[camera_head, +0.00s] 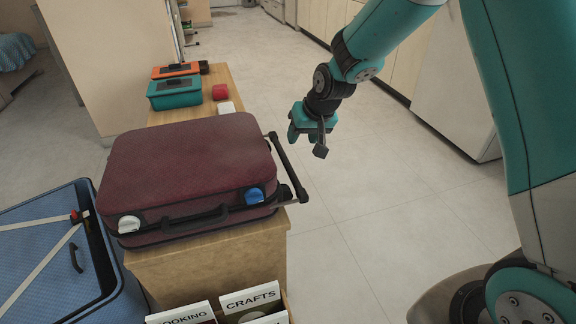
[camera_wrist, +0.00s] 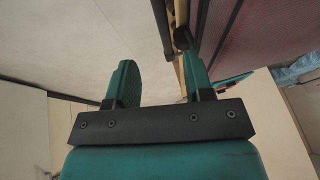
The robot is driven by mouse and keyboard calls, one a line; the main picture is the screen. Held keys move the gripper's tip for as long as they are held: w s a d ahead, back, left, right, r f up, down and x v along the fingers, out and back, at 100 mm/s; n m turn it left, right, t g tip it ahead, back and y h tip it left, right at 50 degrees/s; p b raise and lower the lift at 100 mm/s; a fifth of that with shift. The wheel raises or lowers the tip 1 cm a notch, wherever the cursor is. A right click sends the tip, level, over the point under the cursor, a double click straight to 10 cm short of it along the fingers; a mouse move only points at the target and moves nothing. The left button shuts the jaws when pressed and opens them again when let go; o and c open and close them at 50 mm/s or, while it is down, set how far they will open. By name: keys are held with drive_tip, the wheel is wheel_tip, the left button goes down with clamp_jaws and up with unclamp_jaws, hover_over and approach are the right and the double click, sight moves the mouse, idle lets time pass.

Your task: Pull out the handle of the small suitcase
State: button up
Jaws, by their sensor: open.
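The small maroon suitcase (camera_head: 190,165) lies flat on a wooden bench, and part of it shows at the right of the wrist view (camera_wrist: 270,30). Its black pull handle (camera_head: 287,168) stands out a short way from the suitcase's right side, past the bench edge. A dark bar, which looks like this handle, shows at the top of the wrist view (camera_wrist: 162,25). My gripper (camera_head: 307,142) is open and empty, to the right of the handle's far end. In the wrist view the bar's lower end appears just beyond the gap between my fingers (camera_wrist: 160,78), nearer the right finger.
A teal case (camera_head: 174,93), an orange case (camera_head: 175,69), a red item (camera_head: 220,92) and a white item (camera_head: 226,107) sit on the bench behind. An open blue suitcase (camera_head: 75,258) is at left. Labelled boxes (camera_head: 250,299) stand in front. Tiled floor (camera_head: 390,165) is clear at right.

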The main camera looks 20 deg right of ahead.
sight(288, 162)
drive_tip(key=b+x, duration=0.3)
drive_tip(key=x, duration=0.9)
drive_tip(key=shift+f, duration=0.25)
drive_tip(key=shift+c, duration=0.2)
clamp_jaws()
